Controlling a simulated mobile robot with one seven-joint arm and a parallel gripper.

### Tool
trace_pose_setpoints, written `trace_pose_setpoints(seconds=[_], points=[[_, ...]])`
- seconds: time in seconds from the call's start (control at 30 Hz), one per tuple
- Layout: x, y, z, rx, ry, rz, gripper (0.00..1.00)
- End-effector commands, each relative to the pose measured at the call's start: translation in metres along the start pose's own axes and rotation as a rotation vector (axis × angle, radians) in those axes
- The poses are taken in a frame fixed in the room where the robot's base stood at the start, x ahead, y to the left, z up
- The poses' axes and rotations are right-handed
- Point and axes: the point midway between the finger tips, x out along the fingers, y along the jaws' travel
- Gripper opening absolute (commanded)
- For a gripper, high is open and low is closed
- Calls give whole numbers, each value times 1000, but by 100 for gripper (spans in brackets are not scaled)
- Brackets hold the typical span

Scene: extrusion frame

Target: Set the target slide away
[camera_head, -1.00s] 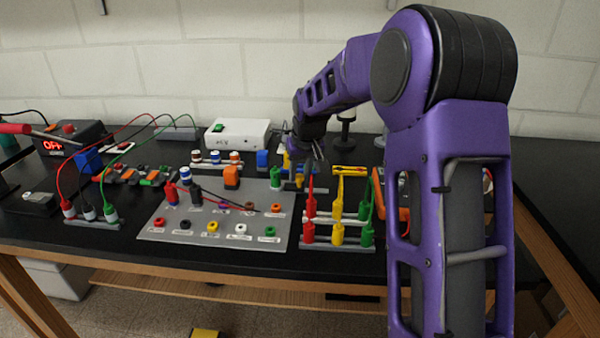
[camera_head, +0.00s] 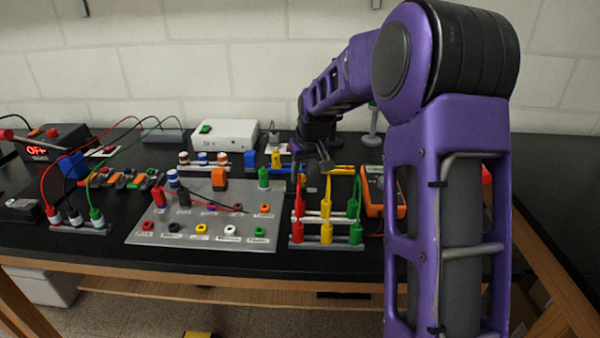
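No object here can be made out clearly as the target slide. My gripper (camera_head: 318,163) is at the end of the purple arm, over the back middle of the black bench. It is small and dark, and its finger gap cannot be made out. It hangs behind a rack (camera_head: 326,245) of red, yellow and green plugs. A yellow piece (camera_head: 276,158) stands just left of it, and a yellow strip (camera_head: 340,169) lies to its right. Whether it touches either cannot be told. My arm hides part of the bench's right side.
A grey socket panel (camera_head: 190,233) fills the bench middle. A power supply (camera_head: 40,150) reading OFF and a plug rack (camera_head: 80,229) with cables stand left. A white box (camera_head: 225,135) stands at the back. An orange meter (camera_head: 374,192) is beside my arm. The front bench strip is clear.

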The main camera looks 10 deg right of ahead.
Motion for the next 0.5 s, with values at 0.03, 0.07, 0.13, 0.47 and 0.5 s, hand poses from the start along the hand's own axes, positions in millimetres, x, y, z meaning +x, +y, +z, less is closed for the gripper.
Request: trace_pose_setpoints(seconds=[0.03, 0.07, 0.13, 0.47, 0.5], points=[[0, 0, 0, 0, 0, 0, 48], [0, 0, 0, 0, 0, 0, 53], [0, 0, 0, 0, 0, 0, 64], [-3, 0, -1, 0, 1, 0, 64], [-6, 0, -1, 0, 2, 0, 64]])
